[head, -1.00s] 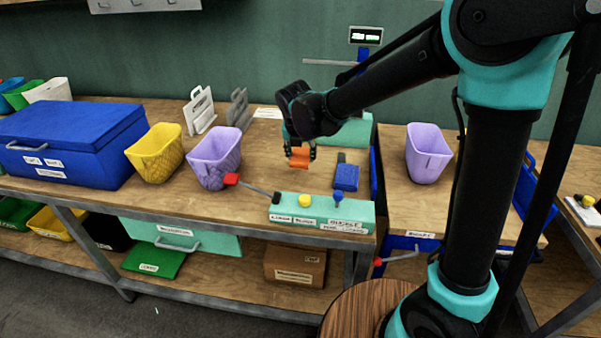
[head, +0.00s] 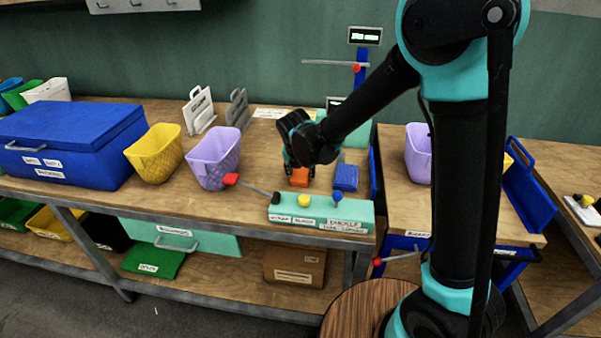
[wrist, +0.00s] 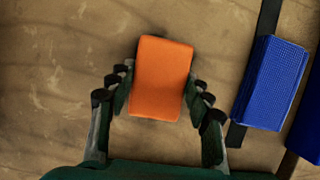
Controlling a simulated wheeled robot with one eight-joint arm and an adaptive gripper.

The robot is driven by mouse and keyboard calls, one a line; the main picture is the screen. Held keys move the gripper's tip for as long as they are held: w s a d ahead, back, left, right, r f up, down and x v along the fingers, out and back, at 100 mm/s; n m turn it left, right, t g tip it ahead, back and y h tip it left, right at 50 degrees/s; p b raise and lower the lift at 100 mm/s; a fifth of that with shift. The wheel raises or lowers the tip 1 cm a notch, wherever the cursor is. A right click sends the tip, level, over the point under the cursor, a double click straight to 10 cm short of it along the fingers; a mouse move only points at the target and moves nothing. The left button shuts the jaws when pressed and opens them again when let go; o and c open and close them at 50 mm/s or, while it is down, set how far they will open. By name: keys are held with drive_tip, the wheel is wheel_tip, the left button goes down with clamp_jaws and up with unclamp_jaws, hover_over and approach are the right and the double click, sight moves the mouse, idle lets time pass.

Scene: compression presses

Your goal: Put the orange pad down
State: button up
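The orange pad (wrist: 161,78) is a small block with rounded corners, slightly turned between the two fingers of my gripper (wrist: 160,88) in the wrist view. The fingers lie close along its left and right sides and appear to be shut on it. In the head view the orange pad (head: 300,177) is under my gripper (head: 300,170), at or very near the wooden tabletop (head: 265,165). Its underside is hidden, so contact with the table cannot be made out for sure.
A blue ridged block (head: 346,177) stands close to the right of the pad. A teal control box (head: 320,212) with a yellow button and a red-tipped lever is in front. A lilac bin (head: 214,160) and a yellow bin (head: 155,154) stand to the left.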

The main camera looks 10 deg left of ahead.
drive_tip(key=o, duration=0.5)
drive_tip(key=shift+c, duration=0.2)
drive_tip(key=shift+r, duration=0.1)
drive_tip(key=v, duration=1.2)
drive_tip(key=shift+r, duration=0.1)
